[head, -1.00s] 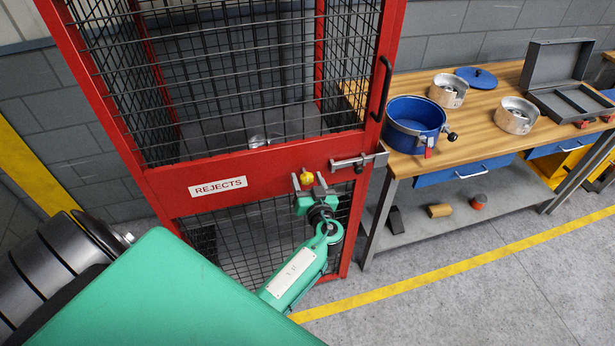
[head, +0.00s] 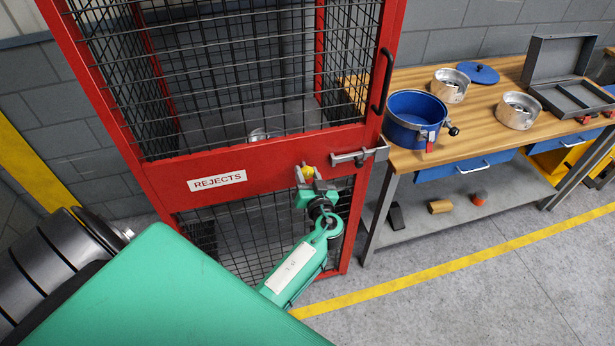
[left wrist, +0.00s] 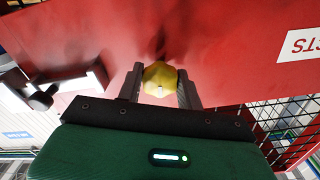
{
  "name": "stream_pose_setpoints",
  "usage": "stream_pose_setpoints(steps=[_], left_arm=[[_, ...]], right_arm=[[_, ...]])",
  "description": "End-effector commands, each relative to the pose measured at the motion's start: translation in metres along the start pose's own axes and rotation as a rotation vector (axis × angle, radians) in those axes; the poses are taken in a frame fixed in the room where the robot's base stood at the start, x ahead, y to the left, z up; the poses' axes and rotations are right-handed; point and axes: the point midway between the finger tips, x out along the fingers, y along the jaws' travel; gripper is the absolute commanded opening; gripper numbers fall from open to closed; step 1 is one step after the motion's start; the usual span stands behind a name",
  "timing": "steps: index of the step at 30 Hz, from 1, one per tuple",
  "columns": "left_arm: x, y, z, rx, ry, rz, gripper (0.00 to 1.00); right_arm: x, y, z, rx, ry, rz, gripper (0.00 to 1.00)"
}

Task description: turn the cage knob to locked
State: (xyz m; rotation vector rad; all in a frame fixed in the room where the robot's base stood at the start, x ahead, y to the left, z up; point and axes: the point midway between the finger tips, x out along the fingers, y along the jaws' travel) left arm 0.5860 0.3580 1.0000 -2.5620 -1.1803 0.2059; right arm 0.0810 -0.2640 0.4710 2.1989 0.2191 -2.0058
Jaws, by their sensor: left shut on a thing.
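The yellow cage knob (head: 307,172) sits on the red door crossbar of the reject cage (head: 262,168), left of the metal slide bolt (head: 358,157). My left gripper (head: 308,178) is shut on the knob, one finger on each side. The left wrist view shows the yellow knob (left wrist: 160,78) between the two grey fingers, close against the red panel. The fingers hide part of the knob in the head view, and I cannot read its lock position. My right gripper is not in view.
A wooden workbench (head: 480,125) stands to the right with a blue pot (head: 413,122), metal housings and an open grey case (head: 570,80). A black door handle (head: 383,80) sticks out above the bolt. Grey floor is clear in front.

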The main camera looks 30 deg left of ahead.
Motion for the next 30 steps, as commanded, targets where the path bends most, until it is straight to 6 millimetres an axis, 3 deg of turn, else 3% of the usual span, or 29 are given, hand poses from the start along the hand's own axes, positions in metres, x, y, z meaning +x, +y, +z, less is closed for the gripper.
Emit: stream_pose_setpoints(steps=[12,30], left_arm=[[0.000,0.001,0.003,0.364,0.000,0.000,0.14],[0.000,0.000,0.000,0.937,-0.001,0.000,0.14]], right_arm=[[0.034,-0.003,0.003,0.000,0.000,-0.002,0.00],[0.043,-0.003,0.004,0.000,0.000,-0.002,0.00]])
